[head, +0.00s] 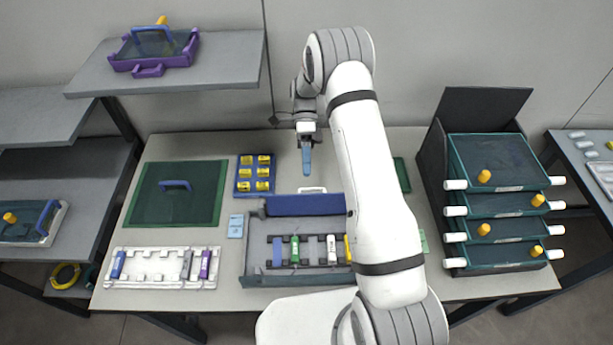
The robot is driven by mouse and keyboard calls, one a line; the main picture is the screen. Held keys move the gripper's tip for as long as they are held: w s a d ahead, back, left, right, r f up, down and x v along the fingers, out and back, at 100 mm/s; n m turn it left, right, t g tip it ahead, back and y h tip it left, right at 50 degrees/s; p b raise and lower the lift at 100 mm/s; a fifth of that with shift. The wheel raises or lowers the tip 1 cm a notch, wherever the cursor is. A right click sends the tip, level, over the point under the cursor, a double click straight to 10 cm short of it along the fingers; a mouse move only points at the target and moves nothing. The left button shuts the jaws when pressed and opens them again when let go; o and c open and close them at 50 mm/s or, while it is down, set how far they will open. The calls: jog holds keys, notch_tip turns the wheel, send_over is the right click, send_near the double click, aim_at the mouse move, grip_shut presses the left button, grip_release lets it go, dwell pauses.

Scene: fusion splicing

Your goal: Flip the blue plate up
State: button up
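A long dark blue plate (305,204) lies along the back edge of a grey tray-like fixture (262,279) at the front middle of the table. My arm hides the fixture's right part. My gripper (307,172) points down above the back of the table, behind the blue plate and apart from it. A single narrow blue piece shows at its end; I cannot tell whether this is its fingers seen edge-on or a held thing.
A white handle (312,190) is just behind the plate. A blue holder with yellow blocks (241,187) and a green mat (150,205) lie left. A white rack (150,280) is front left. Stacked drawers (497,175) stand right. A shelf (225,62) overhangs back left.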

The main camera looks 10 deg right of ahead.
jog(key=v, duration=0.3)
jog(key=shift+s+r, duration=0.15)
jog(key=shift+r, duration=0.05)
jog(key=shift+r, duration=0.1)
